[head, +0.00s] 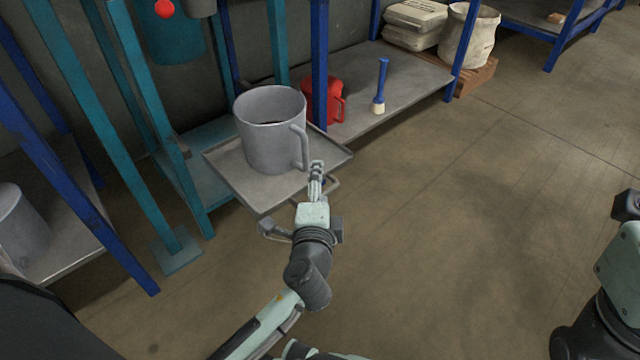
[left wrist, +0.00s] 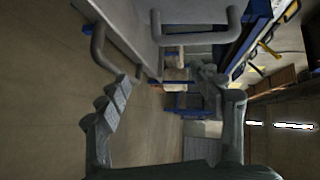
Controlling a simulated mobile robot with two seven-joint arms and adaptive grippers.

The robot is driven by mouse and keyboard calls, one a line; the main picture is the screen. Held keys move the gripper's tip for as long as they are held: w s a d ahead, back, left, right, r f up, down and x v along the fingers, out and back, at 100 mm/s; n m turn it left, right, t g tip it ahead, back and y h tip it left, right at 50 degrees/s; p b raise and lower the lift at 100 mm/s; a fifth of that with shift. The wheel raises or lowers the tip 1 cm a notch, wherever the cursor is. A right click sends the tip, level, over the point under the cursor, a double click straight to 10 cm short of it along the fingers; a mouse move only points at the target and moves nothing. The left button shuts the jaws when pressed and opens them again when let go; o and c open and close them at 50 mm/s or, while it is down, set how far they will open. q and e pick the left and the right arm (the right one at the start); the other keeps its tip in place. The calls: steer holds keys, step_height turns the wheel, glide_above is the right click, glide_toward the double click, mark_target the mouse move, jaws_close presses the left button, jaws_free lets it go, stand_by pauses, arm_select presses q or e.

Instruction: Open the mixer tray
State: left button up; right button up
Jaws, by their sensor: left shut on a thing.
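The tray (head: 235,178) is a flat grey metal plate with a low rim. It juts out from a teal frame, and a large grey mug-shaped pot (head: 268,140) stands on it. The tray's bar handle (head: 335,185) is at its front edge. It also shows in the left wrist view (left wrist: 101,48), close by the fingers, with the pot's handle (left wrist: 197,37) beyond. My right gripper is not clearly in view.
A grey pot (head: 18,225) stands on a shelf at the left. The floor (head: 470,230) at the right is clear.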

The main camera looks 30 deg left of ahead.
arm_select(q)
steer(key=shift+s+r, duration=0.35)
steer(key=shift+r, duration=0.2)
steer(key=c, duration=0.3)
steer(key=shift+f+v, duration=0.25)
steer(key=shift+v, duration=0.95)
steer(key=shift+f+v, duration=0.25)
steer(key=shift+v, duration=1)
steer(key=shift+d+f, duration=0.1)
